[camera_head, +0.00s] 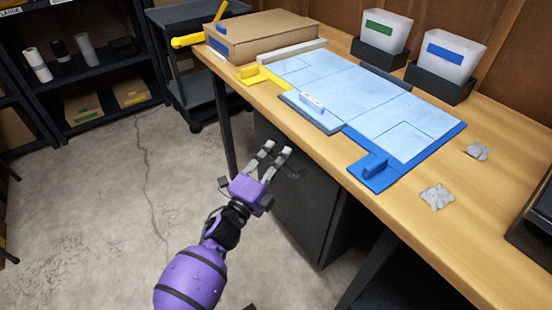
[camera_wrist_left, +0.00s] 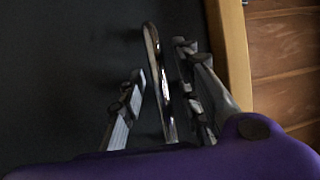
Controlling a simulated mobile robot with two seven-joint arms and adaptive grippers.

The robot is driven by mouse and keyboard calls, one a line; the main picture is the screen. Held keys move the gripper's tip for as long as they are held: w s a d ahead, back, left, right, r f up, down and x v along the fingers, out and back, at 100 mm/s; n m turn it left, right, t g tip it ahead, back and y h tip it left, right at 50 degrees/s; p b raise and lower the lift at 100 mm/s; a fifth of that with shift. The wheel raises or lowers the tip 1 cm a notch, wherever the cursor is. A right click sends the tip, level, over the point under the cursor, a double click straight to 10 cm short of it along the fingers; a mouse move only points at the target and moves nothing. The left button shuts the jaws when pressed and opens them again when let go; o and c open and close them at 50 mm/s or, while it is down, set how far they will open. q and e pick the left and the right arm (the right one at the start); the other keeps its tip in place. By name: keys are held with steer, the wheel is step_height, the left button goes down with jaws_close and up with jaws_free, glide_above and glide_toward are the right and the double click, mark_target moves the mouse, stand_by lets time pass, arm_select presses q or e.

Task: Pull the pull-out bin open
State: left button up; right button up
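The pull-out bin (camera_head: 308,212) is a dark grey box front under the wooden workbench. In the left wrist view its dark face (camera_wrist_left: 60,80) fills the left side. A shiny metal bar handle (camera_wrist_left: 158,80) stands out from it. My left gripper (camera_head: 277,149) is in front of the bin, below the bench edge. In the wrist view the handle lies between its two fingers, with a visible gap on both sides, so the gripper is open around the handle. The handle is hard to make out in the head view. My right gripper is in neither view.
The workbench (camera_head: 480,210) above holds a blue mat (camera_head: 345,90), a cardboard box (camera_head: 262,32), two labelled bins (camera_head: 385,35) and grey lumps (camera_head: 437,197). A dark cart (camera_head: 195,85) stands at the back left. Concrete floor (camera_head: 90,210) to the left is clear.

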arm_select(q)
jaws_close()
steer(key=shift+s+a, duration=0.1)
steer(key=shift+a, duration=0.05)
steer(key=s+a+p, duration=0.2)
steer(key=s+a, duration=0.8)
steer(key=a, duration=0.4)
steer(key=s+a+p, duration=0.2)
steer(key=s+a, duration=0.8)
steer(key=a, duration=0.4)
steer(key=shift+s, duration=0.2)
jaws_free()
